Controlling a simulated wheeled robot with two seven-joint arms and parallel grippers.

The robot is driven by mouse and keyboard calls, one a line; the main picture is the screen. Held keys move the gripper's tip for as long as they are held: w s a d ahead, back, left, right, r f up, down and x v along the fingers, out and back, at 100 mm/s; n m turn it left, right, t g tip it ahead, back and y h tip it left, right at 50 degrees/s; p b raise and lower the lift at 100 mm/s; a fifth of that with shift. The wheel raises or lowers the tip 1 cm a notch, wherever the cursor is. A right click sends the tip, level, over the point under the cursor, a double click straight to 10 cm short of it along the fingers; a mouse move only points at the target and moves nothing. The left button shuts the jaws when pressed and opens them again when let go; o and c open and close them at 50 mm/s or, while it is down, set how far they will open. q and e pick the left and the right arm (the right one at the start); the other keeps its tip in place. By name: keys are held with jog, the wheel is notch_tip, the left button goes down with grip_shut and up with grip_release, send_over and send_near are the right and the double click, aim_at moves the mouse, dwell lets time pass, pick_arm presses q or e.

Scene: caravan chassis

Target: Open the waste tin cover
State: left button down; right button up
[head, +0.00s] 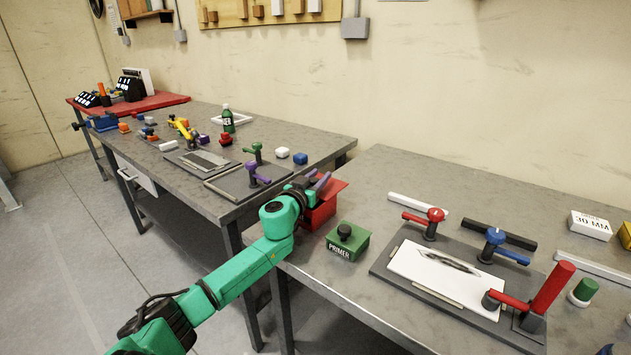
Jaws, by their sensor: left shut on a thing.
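The waste tin looks to be the red box (320,216) at the left edge of the near table. Its red cover (337,187) shows at the top right of the box, tilted up behind my fingers. My left gripper (320,181), with purple fingers, is at the top of the tin, shut on what looks to be the cover. The gripper and wrist hide much of the tin's top and left side, so the hinge and the exact grip cannot be seen. My right gripper is not in view.
A green primer tin (348,241) with a black knob stands close to the right of the red tin. A clamp board (385,268) with a white sheet lies further right. A second table (300,136) with tools and clamps is behind on the left.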

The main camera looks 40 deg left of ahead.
pick_arm(q)
jog(key=shift+s, duration=0.45)
jog(key=c, duration=0.6)
grip_release()
jog(key=shift+o, duration=0.5)
jog(key=shift+w, duration=0.15)
jog(key=v, duration=1.4)
jog(key=shift+s, duration=0.3)
